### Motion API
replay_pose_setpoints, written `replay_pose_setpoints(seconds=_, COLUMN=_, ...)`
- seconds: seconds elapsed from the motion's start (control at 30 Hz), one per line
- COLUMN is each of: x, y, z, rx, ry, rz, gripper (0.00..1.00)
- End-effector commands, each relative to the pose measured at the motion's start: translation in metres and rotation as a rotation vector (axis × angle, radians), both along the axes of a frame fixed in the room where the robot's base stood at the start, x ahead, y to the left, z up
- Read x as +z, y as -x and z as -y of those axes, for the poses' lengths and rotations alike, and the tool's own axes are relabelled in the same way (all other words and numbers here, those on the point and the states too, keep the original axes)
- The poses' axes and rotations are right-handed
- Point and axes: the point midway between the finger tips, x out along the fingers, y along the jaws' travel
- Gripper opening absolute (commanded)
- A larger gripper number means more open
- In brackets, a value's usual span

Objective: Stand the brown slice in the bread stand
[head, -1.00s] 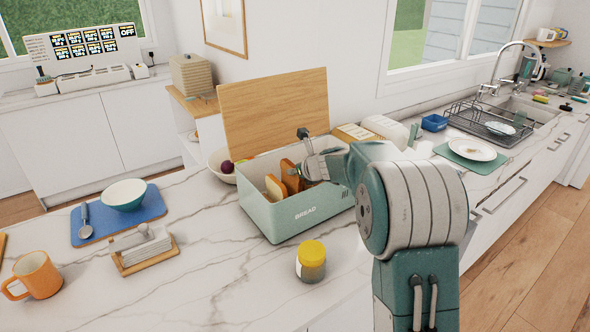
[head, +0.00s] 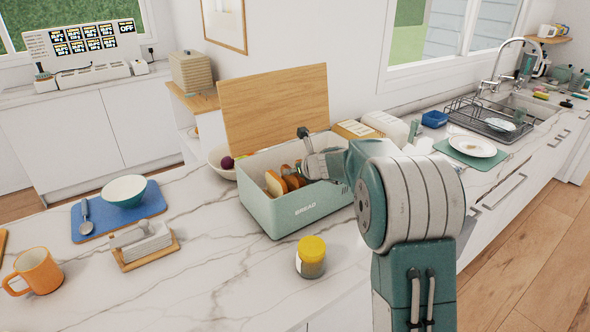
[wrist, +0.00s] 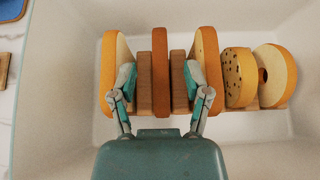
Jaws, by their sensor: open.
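The brown slice (wrist: 160,70) stands upright in the bread stand, between two wooden dividers (wrist: 145,82), in the wrist view. The bread stand (wrist: 178,80) is inside the mint bread bin (head: 284,214). My gripper (wrist: 160,84) is open, with one finger on each side of the brown slice and dividers, apart from the slice. A pale slice (wrist: 117,65) stands to its left and another pale slice (wrist: 206,62) to its right, each close to a finger. The lower part of the stand is partly hidden by my gripper.
A seeded round piece (wrist: 239,76) and a ring-shaped one (wrist: 275,76) stand at the right of the stand. The bin's wooden lid (head: 275,105) leans up behind it. A yellow-lidded jar (head: 311,258) stands in front. The bin floor nearest the camera is clear.

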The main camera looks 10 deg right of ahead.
Motion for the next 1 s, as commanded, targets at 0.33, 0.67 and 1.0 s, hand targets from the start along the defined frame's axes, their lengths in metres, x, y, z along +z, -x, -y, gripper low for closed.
replay_pose_setpoints(seconds=0.33, x=0.025, y=0.041, z=0.017, rx=-0.002, ry=0.002, rz=-0.004, gripper=0.62)
replay_pose_setpoints(seconds=0.67, x=0.058, y=0.085, z=0.035, rx=0.000, ry=0.001, rz=0.001, gripper=0.62)
replay_pose_setpoints(seconds=1.0, x=0.063, y=0.093, z=0.037, rx=0.000, ry=0.001, rz=-0.002, gripper=0.62)
